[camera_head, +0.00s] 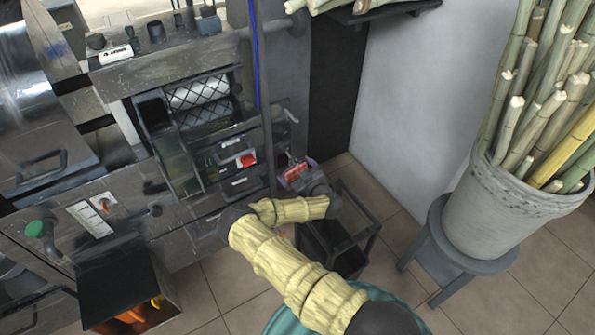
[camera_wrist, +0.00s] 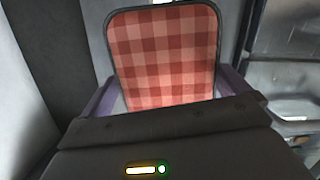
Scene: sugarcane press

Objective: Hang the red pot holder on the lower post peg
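The red checked pot holder (camera_wrist: 163,58) with a dark rim stands upright between the two fingers of my gripper (camera_wrist: 163,95) in the wrist view. Its face is towards the camera, and the fingers lie along its left and right edges. A small pale bit shows above its top edge; I cannot tell what it is. In the head view the pot holder (camera_head: 292,171) is small, at the end of my gripper (camera_head: 297,168), just right of a thin vertical post (camera_head: 266,110). A lower peg cannot be made out clearly there.
The metal press cabinet (camera_head: 130,215) with drawers fills the left. A dark bin in a frame (camera_head: 330,262) stands below my gripper. A pot of cane (camera_head: 505,215) on a stool (camera_head: 440,265) is at the right. The floor between them is clear.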

